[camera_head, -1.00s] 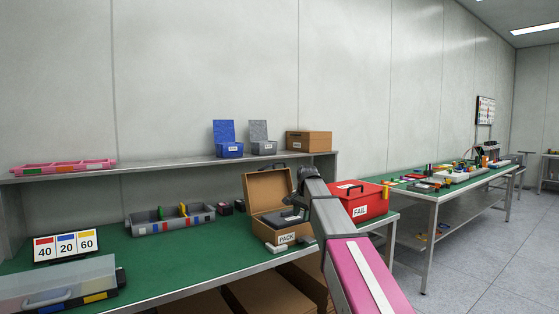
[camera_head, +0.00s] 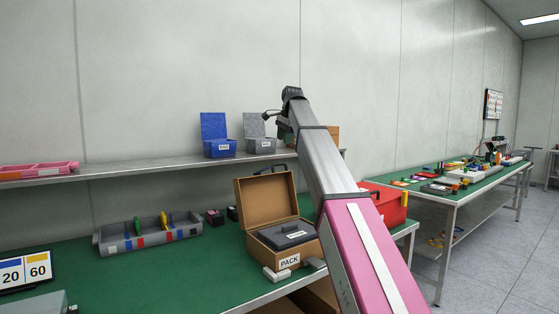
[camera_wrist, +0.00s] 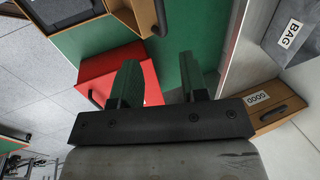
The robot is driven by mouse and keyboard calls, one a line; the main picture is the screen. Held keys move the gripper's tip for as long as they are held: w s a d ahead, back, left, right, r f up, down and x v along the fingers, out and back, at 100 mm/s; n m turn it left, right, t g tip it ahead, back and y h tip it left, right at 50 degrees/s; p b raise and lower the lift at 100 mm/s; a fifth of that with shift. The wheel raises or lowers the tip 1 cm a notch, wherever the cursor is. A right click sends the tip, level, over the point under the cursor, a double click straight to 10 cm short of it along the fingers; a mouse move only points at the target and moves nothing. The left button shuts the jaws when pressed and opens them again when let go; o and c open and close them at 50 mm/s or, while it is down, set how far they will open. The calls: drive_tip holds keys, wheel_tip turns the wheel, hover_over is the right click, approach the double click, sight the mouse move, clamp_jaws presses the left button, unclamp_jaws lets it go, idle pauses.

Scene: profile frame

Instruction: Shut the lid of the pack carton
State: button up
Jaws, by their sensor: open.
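The brown pack carton (camera_head: 290,262) stands on the green bench with its lid (camera_head: 266,202) raised at the back and a dark handle on the lid's top edge. A dark grey case lies inside the carton. In the wrist view the carton's lid (camera_wrist: 138,12) and handle show at the top, with the dark case at the upper left. My gripper (camera_wrist: 160,80) is open with nothing between its fingers. It is raised above the carton, near shelf height, apart from the lid. In the head view my arm hides most of the gripper.
A red fail box (camera_head: 388,203) stands right of the carton, partly behind my arm. The shelf behind holds a blue box (camera_head: 220,147), a grey box (camera_head: 258,146) and a brown good carton (camera_wrist: 272,105).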

sight(280, 164)
drive_tip(key=x, duration=1)
drive_tip(key=shift+w+a+f, duration=0.1)
drive_tip(key=shift+w+f, duration=0.1)
drive_tip(key=shift+f, duration=0.1)
clamp_jaws()
